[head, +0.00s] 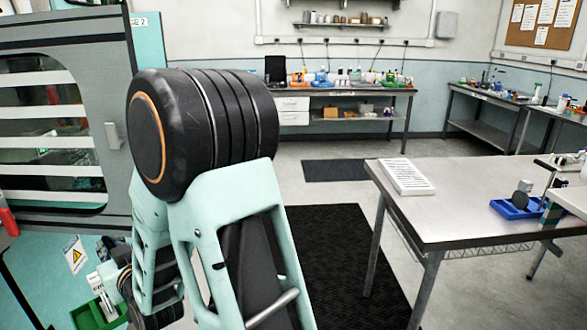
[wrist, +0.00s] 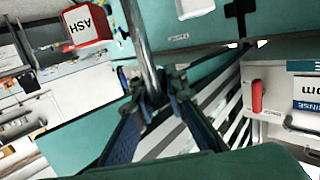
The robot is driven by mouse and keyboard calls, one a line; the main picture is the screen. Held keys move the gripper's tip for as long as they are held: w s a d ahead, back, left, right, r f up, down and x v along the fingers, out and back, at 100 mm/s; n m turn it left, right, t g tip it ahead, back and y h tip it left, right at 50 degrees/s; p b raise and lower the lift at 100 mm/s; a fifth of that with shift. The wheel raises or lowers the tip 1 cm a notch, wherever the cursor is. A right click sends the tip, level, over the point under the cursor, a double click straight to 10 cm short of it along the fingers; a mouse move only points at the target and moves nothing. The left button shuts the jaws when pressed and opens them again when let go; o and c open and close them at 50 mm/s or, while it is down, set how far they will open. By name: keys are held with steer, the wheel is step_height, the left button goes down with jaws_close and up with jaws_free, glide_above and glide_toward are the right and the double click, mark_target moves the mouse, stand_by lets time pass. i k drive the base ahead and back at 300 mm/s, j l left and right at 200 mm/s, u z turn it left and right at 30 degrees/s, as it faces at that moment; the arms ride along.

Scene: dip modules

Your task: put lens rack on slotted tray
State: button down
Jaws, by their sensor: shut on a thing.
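My gripper (wrist: 152,97) is shut on a thin metal rod (wrist: 142,45) in the wrist view. The rod runs up past the fingertips to the top edge. It seems to be part of the lens rack; the rest of the rack does not show clearly.
The steel table (head: 460,210) stands right, with a blue bin (head: 514,208) on it and bare top between. The wrist view shows a red-and-white box (wrist: 88,24) and a rinse-labelled unit (wrist: 285,75).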

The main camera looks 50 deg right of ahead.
mark_target(405, 171)
steer(key=j+z, duration=0.25)
steer(key=z, duration=0.3)
steer(key=i+l+z, duration=0.15)
steer(key=z, duration=0.55)
